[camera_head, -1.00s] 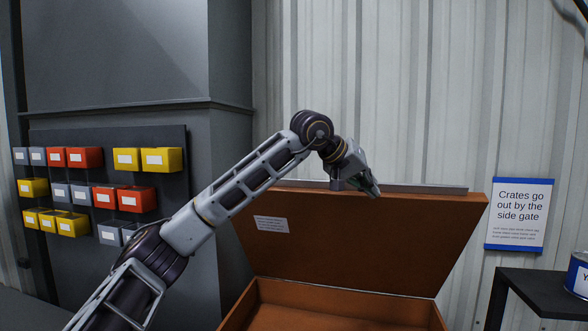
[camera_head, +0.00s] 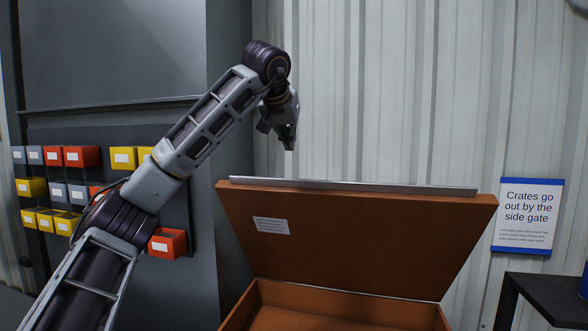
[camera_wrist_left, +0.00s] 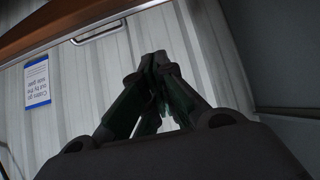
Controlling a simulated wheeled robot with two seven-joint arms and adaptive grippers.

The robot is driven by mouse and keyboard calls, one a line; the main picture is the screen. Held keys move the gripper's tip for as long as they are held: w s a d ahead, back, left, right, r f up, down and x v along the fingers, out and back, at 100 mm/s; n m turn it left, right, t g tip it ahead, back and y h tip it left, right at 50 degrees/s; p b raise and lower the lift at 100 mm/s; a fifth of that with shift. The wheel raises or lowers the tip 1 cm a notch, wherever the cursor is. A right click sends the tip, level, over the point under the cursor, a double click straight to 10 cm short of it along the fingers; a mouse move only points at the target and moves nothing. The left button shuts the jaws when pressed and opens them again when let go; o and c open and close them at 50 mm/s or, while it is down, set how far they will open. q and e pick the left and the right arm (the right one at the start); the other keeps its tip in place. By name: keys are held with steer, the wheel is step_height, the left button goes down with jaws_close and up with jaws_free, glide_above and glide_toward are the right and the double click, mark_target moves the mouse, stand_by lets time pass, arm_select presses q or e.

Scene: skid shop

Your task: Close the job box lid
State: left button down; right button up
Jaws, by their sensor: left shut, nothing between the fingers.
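The orange-brown job box (camera_head: 330,312) stands open at the bottom of the head view. Its lid (camera_head: 360,235) is raised and leans back toward the wall, with a pale metal strip (camera_head: 350,185) along the top edge and a white label on its inner face. My left gripper (camera_head: 289,147) is shut and empty, pointing down, above the left part of the lid's top edge and visibly apart from it in the picture. In the left wrist view its fingers (camera_wrist_left: 156,60) are together; the lid's brown edge (camera_wrist_left: 60,25) and a metal handle (camera_wrist_left: 98,32) show at upper left. My right gripper is not in view.
A corrugated wall (camera_head: 400,90) is behind the lid. A rack of coloured bins (camera_head: 70,187) hangs at left behind my arm. A sign (camera_head: 527,215) is on the wall at right, above a dark table (camera_head: 545,290). The air above the lid is clear.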

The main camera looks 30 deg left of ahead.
mark_target(293, 182)
arm_select(q)
steer(key=shift+w+a+f+p, duration=0.2)
steer(key=shift+w+f, duration=0.6)
steer(key=shift+f, duration=0.5)
steer(key=shift+w+a+f+p, duration=0.15)
steer(key=shift+w+a+f, duration=0.1)
steer(key=shift+w+f, duration=0.85)
steer(key=shift+w+a+f+p, duration=0.2)
steer(key=shift+w+f, duration=0.35)
steer(key=shift+f, duration=0.95)
steer(key=shift+s+d+f, duration=0.15)
steer(key=shift+s+f, duration=0.2)
steer(key=shift+s, duration=0.15)
steer(key=shift+f, duration=0.15)
